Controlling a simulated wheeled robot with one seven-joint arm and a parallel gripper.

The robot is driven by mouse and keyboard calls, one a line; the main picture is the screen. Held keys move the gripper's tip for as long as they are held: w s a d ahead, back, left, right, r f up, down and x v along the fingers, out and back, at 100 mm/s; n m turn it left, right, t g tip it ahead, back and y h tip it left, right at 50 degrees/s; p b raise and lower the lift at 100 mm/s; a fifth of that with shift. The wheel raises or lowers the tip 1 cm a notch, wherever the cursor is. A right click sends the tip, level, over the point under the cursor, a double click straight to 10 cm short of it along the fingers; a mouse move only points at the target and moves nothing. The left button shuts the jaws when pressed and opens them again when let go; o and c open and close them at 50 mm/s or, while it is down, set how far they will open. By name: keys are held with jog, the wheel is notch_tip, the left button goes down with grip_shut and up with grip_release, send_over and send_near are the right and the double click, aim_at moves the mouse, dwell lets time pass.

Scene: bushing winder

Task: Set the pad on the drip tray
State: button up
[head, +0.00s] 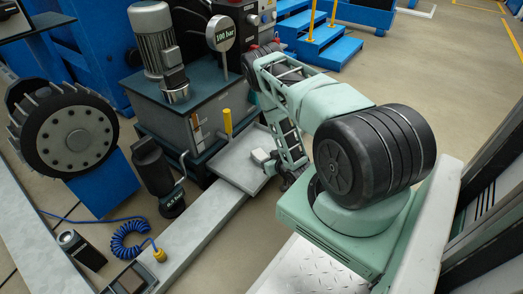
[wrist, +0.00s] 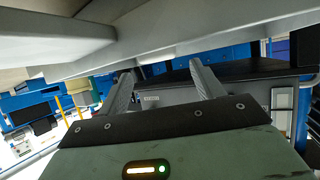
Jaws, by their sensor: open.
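The drip tray (head: 232,172) is a shallow light-grey tray at the foot of the grey tank in the head view. A small whitish block, which looks like the pad (head: 260,155), is at its right part. It appears to lie on the tray, though contact underneath is hidden. My gripper (head: 272,164) is low beside the block's right side, small and partly hidden by my arm. In the wrist view the two fingers of my gripper (wrist: 163,88) are apart, with no object seen between them. I cannot identify the pad in the wrist view.
The grey tank (head: 195,115) carries a motor and a 100 bar gauge (head: 220,33). A dark pump-like cylinder (head: 152,165) stands left. A blue coiled hose (head: 130,240) lies front left. Open floor lies at the upper right.

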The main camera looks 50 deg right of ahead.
jog(key=p+v, duration=0.2)
jog(key=v, duration=0.4)
jog(key=shift+p, duration=0.35)
